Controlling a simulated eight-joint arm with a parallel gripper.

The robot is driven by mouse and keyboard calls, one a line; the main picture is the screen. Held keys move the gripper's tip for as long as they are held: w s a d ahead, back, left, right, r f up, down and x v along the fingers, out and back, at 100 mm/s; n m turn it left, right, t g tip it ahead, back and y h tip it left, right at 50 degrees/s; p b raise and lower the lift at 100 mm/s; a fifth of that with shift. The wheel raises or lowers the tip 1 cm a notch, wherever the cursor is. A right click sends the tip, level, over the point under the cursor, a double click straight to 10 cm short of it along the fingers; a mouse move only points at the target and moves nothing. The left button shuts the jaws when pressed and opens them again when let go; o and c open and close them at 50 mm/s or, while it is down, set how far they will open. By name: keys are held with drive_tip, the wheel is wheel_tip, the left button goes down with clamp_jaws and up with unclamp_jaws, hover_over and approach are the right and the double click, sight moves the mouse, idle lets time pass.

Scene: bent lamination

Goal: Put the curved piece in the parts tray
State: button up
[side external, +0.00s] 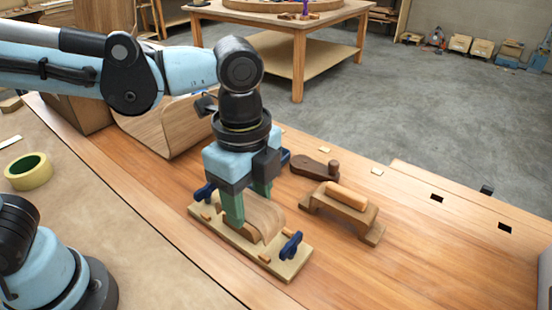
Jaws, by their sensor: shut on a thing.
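The curved piece (264,217) is a light wooden arch on a pale rectangular board (278,268) on the workbench. My gripper (248,204) points down over the board, its green fingers shut on the curved piece from both sides. The piece is still at the board, among small wooden blocks; I cannot tell whether it touches the board. Blue toggle clamps stand at the board's ends, one at the front right (291,245) and one at the left (204,191). My fingers hide part of the piece.
A wooden block with a raised handle (343,203) and a dark wooden tool (315,168) lie right of the board. A large bent wooden panel (165,128) stands behind my gripper. A yellow tape roll (28,171) is at left. The bench's front right is clear.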

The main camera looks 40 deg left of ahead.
drive_tip(key=w+a+f, duration=0.1)
drive_tip(key=w+a, duration=0.3)
drive_tip(key=w, duration=0.4)
drive_tip(key=w+a+f, duration=0.1)
drive_tip(key=w+a, duration=0.3)
drive_tip(key=w, duration=0.4)
drive_tip(key=w+a+f, duration=0.1)
drive_tip(key=a+f, duration=0.1)
drive_tip(key=a, duration=0.1)
drive_tip(key=w+a+f, duration=0.2)
drive_tip(key=a, duration=0.1)
drive_tip(key=w+a+f, duration=0.2)
drive_tip(key=a, duration=0.2)
drive_tip(key=shift+w+f, duration=0.2)
drive_tip(key=shift+f, duration=0.15)
drive_tip(key=shift+w+a+f, duration=0.25)
drive_tip(key=shift+a+f, duration=0.1)
drive_tip(key=shift+f, duration=1.95)
drive_tip(key=shift+f, duration=0.15)
drive_tip(key=o, duration=1)
